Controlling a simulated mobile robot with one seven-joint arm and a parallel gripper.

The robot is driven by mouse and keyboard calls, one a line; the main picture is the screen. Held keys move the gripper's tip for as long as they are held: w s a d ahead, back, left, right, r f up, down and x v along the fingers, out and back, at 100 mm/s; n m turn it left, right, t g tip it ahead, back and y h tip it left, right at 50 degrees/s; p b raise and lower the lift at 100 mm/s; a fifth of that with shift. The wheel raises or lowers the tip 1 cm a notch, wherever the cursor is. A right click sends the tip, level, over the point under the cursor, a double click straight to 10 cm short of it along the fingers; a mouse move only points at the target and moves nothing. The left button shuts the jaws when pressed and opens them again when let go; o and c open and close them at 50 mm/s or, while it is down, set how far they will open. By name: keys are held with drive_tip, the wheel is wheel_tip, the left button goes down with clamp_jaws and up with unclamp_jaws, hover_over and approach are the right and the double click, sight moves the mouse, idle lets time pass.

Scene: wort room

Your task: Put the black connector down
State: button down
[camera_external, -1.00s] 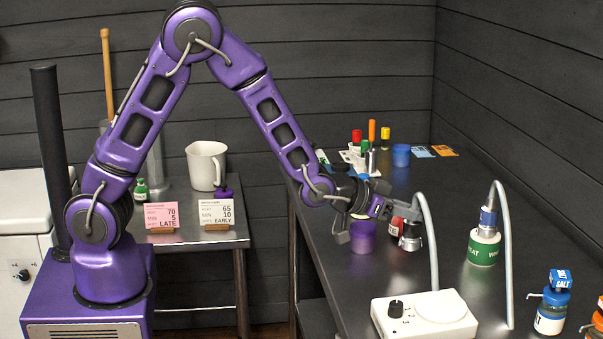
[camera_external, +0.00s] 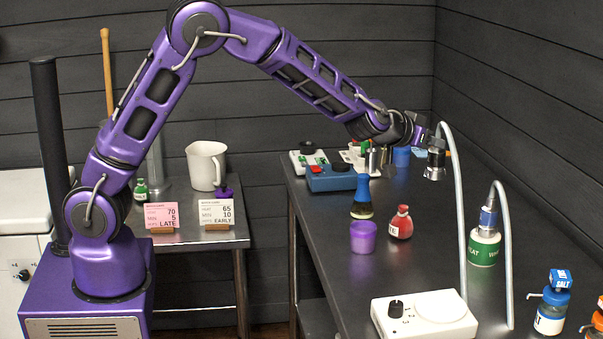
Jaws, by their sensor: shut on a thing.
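The black connector (camera_external: 435,160) is a small dark fitting with a silvery lower end. It hangs in the air above the dark table, high up and behind the red bottle (camera_external: 400,223). A grey hose arcs from its top down to the white box (camera_external: 425,315). My gripper (camera_external: 422,142) is shut on the connector from its left side. The fingertips are small in view and partly hidden by the gripper's own body.
A blue-necked flask (camera_external: 362,198) and a purple cup (camera_external: 363,237) stand left of the red bottle. A green bottle (camera_external: 484,248) carries a blue connector with another hose. A blue device (camera_external: 332,177) sits at the back left.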

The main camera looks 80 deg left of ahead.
drive_tip(key=w+a+f+n+g+y+p, duration=0.1)
drive_tip(key=a+f+n+g+y, duration=0.2)
drive_tip(key=a, duration=0.4)
drive_tip(key=w+a+f+n+g+y+p, duration=0.1)
drive_tip(key=a+n+g+y, duration=0.3)
drive_tip(key=a, duration=0.3)
drive_tip(key=shift+n+h, duration=0.3)
drive_tip(key=shift+n, duration=0.3)
drive_tip(key=shift+w+a+f+b, duration=0.15)
drive_tip(key=shift+f+b, duration=0.3)
drive_tip(key=shift+f, duration=2.15)
drive_tip(key=shift+a+f+b, duration=0.15)
drive_tip(key=shift+f+b, duration=0.3)
drive_tip(key=shift+f, duration=2.15)
drive_tip(key=shift+f, duration=0.1)
drive_tip(key=shift+f, duration=0.1)
drive_tip(key=c, duration=0.7)
unclamp_jaws()
